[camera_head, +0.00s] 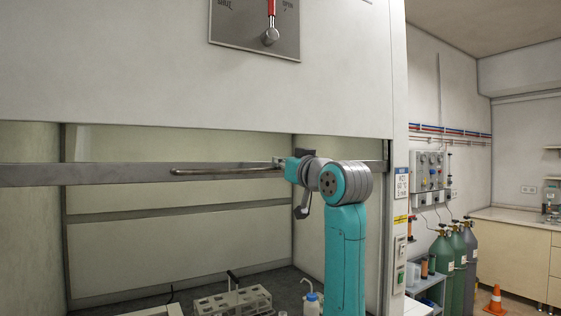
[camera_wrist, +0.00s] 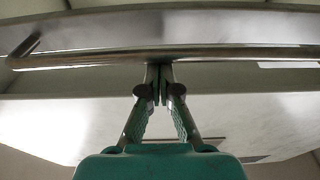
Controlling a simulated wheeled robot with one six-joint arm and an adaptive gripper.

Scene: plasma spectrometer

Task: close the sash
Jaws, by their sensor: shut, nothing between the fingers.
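The sash's lower frame (camera_head: 90,174) is a grey metal rail across the fume hood opening. It stands well above the work surface, so the hood is open below it. A long thin handle bar (camera_head: 225,171) runs along the rail's front. My gripper (camera_head: 280,163) is at the right part of the handle. In the wrist view, the handle bar (camera_wrist: 90,59) crosses above my shut fingers (camera_wrist: 160,88). The fingertips are at the bar's edge and not around it; I cannot tell whether they touch it. The sash rail also shows in the wrist view (camera_wrist: 220,30).
A white rack (camera_head: 235,300) and a small bottle (camera_head: 312,305) stand on the dark hood floor below the sash. A panel with a red-handled lever (camera_head: 270,30) is above. Gas cylinders (camera_head: 441,262) and an orange cone (camera_head: 495,300) stand to the right.

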